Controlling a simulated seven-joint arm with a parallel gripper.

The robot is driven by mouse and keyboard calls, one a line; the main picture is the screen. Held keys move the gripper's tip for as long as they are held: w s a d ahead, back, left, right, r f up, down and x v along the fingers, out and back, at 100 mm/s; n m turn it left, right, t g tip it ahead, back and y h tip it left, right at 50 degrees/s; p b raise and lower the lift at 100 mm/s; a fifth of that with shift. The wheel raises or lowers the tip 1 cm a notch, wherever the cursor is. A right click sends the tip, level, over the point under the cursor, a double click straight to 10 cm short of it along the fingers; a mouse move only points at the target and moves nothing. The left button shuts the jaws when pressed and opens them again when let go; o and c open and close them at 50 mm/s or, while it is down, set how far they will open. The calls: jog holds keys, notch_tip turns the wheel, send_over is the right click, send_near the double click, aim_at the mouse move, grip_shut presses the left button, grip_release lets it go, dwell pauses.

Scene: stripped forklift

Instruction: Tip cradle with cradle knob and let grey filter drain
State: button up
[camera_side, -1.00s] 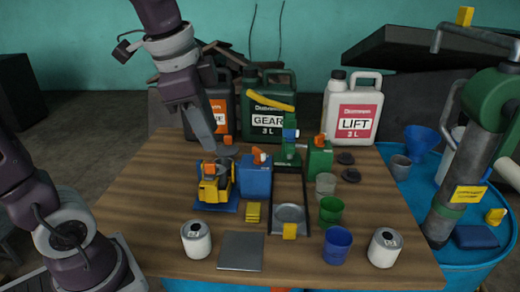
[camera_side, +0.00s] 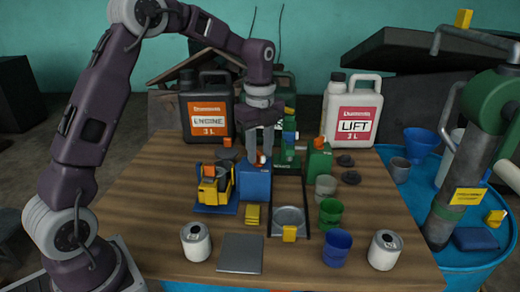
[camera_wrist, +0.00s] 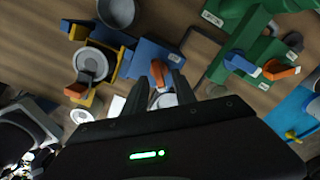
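A yellow cradle (camera_side: 213,188) stands on a blue base at the left of the table, with an orange knob (camera_side: 208,171) on it. A round grey piece in the yellow cradle shows in the wrist view (camera_wrist: 91,65); I cannot tell surely whether it is the grey filter. My gripper (camera_side: 259,160) is pointed down over the blue box (camera_side: 254,183) right of the cradle. Its fingers are apart, on either side of that box's orange knob (camera_wrist: 158,74). I cannot tell whether they touch it.
A green stand (camera_side: 288,152) and green box (camera_side: 319,163) are close on the right. A drain tray (camera_side: 289,236), green cup (camera_side: 331,212), blue cup (camera_side: 337,246) and cans (camera_side: 196,241) are in front. Large jugs (camera_side: 352,112) stand behind.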

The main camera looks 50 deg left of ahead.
jog(key=shift+c, duration=0.4)
grip_shut()
jog(key=n, duration=0.5)
jog(key=shift+w, duration=0.2)
jog(key=n, duration=0.5)
jog(key=shift+w+a, duration=0.1)
jog(key=shift+w, duration=0.05)
jog(key=n, duration=0.6)
jog(key=shift+w+a+n, duration=0.1)
jog(key=shift+a+n, duration=0.05)
jog(key=shift+n, duration=0.25)
jog(key=n, duration=0.5)
jog(key=shift+a+n, duration=0.2)
jog(key=shift+n, duration=0.2)
